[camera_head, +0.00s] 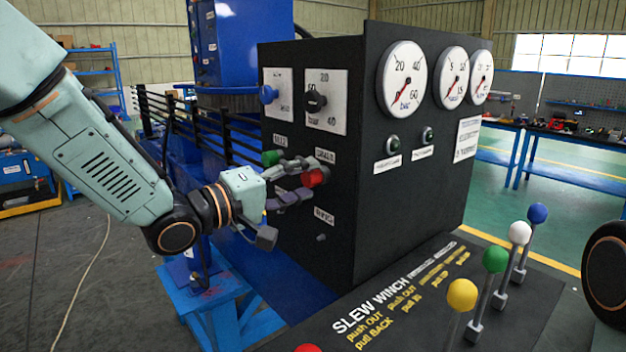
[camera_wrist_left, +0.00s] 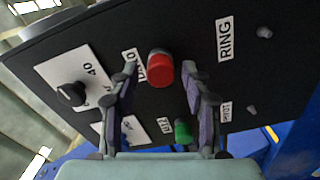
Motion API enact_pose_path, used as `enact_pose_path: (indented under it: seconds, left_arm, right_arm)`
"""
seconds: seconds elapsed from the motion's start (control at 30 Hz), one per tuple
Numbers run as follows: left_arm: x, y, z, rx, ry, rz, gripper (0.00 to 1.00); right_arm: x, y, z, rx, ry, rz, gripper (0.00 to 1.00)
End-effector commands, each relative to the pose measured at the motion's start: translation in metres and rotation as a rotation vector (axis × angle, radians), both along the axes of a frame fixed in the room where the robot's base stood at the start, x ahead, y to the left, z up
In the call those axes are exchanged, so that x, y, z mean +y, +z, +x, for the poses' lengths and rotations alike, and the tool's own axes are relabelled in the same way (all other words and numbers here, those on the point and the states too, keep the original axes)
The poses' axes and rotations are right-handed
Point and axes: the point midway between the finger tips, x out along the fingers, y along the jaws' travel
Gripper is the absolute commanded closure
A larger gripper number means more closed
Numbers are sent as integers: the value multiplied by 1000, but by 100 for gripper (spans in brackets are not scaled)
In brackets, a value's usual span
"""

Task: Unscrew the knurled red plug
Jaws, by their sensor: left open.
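The red plug (camera_head: 314,177) sticks out of the left side face of the black control cabinet (camera_head: 345,235), below a small label. My left gripper (camera_head: 300,180) is open, with its fingers pointing at that face and reaching close to the plug. In the left wrist view the red plug (camera_wrist_left: 160,70) sits between and slightly beyond the two fingertips, with a gap to each finger. Whether a finger touches it in the head view I cannot tell. The knurling is too small to make out. My right gripper is not in view.
A green plug (camera_head: 271,157) sits left of the red one, close to my fingers. A blue knob (camera_head: 268,94) and a black knob (camera_head: 315,101) are above. Levers with coloured balls, such as the yellow one (camera_head: 461,295), stand on the front panel. Gauges (camera_head: 402,78) face front.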

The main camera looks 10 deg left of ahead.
Motion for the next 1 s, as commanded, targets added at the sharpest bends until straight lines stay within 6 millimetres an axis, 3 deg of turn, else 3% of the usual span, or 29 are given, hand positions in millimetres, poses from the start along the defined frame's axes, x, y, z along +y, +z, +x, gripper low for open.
enact_pose_path:
  seconds: [0.2, 0.47, 0.73, 1.0]
  left_arm:
    - [0, -2, 0, -165, 1, 209, 52]
    - [0, -1, 0, -258, 0, 328, 52]
    - [0, -3, 0, -456, 1, 581, 52]
    - [0, -2, 0, -561, 0, 716, 52]
  right_arm:
    - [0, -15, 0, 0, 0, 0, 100]
    - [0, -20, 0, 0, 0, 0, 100]
    - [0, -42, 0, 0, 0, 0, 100]
    - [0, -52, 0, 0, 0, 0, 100]
